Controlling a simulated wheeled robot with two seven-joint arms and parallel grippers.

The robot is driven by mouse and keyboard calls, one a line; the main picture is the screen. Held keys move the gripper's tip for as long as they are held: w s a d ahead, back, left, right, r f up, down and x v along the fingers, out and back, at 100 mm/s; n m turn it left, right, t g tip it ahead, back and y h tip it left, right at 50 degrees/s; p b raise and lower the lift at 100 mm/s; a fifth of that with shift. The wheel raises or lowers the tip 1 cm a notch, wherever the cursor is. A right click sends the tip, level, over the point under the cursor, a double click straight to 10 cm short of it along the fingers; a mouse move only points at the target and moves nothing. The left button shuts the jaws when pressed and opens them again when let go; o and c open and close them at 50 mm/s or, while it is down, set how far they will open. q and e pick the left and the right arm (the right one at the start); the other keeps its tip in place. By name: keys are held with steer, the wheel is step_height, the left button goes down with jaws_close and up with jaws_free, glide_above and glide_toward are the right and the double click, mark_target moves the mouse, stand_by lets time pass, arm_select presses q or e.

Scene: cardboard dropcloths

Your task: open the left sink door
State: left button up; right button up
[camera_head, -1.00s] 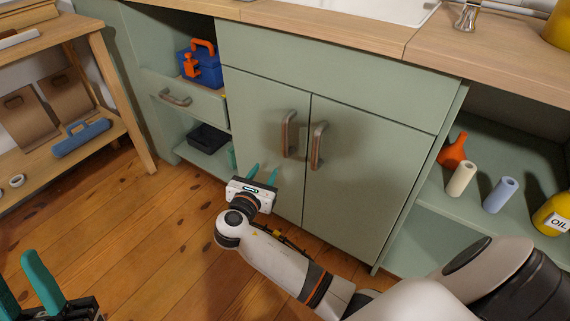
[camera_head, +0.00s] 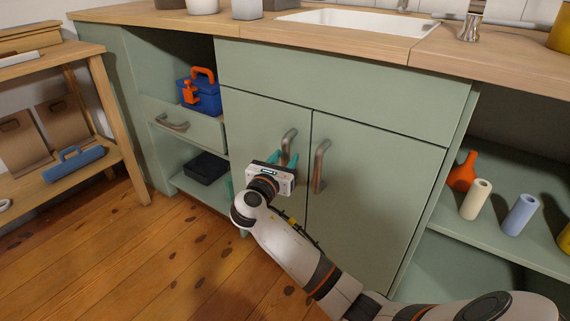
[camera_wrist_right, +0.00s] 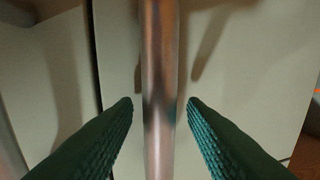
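The left sink door (camera_head: 250,130) is pale green and shut, with an upright metal bar handle (camera_head: 289,138) near its right edge. My right gripper (camera_head: 284,157) is at the lower part of this handle. In the right wrist view the handle (camera_wrist_right: 160,60) runs upright between the two teal fingers (camera_wrist_right: 160,112). The fingers are open, one on each side of the bar, with a gap showing on both sides. My gripper body hides the door's lower right area in the head view. My left gripper is out of view.
The right sink door (camera_head: 365,185) is shut, its handle (camera_head: 320,167) close to the right of my gripper. A drawer (camera_head: 185,125) and open shelf are to the left. An open shelf with a cream roll (camera_head: 475,199) and a blue roll (camera_head: 520,215) is to the right.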

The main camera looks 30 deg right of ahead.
steer(key=shift+w+d, duration=0.2)
steer(key=shift+d, duration=0.15)
steer(key=shift+c, duration=0.6)
jaws_close()
steer(key=shift+a, duration=0.1)
